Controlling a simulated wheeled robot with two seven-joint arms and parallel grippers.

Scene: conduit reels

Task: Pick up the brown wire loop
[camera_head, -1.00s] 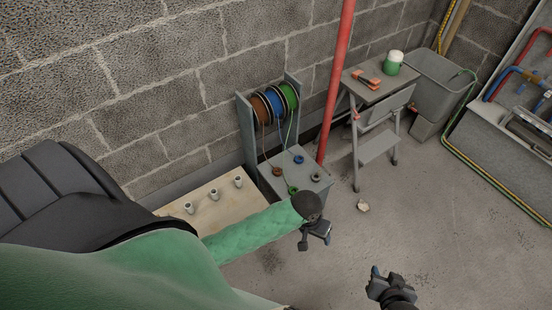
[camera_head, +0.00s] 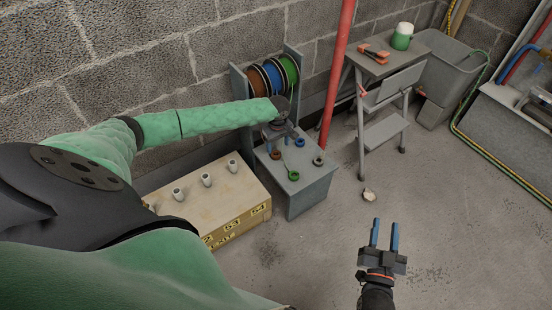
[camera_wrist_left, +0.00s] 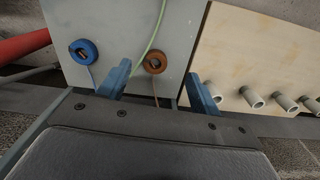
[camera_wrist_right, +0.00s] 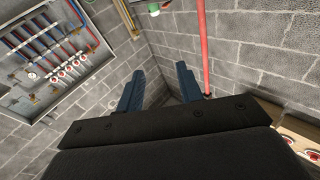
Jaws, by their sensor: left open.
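The brown wire loop (camera_head: 276,154) lies on the grey top of the reel stand (camera_head: 318,180), and a thin brown wire runs from it. In the left wrist view the brown loop (camera_wrist_left: 154,62) shows between and beyond the two blue fingers, apart from them. My left gripper (camera_head: 281,133) is open and empty above the stand; in its wrist view its fingers (camera_wrist_left: 160,84) are spread. The brown reel (camera_head: 260,81) hangs beside the blue and green reels. My right gripper (camera_head: 386,226) is open and empty over the floor at the lower right.
A blue loop (camera_head: 300,142), a green loop (camera_head: 294,176) and a grey-brown loop (camera_head: 319,161) lie close by on the stand. A wooden box (camera_head: 225,217) with several pale pegs stands to the left. A red pipe (camera_head: 337,75) rises behind. The floor at right is mostly clear.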

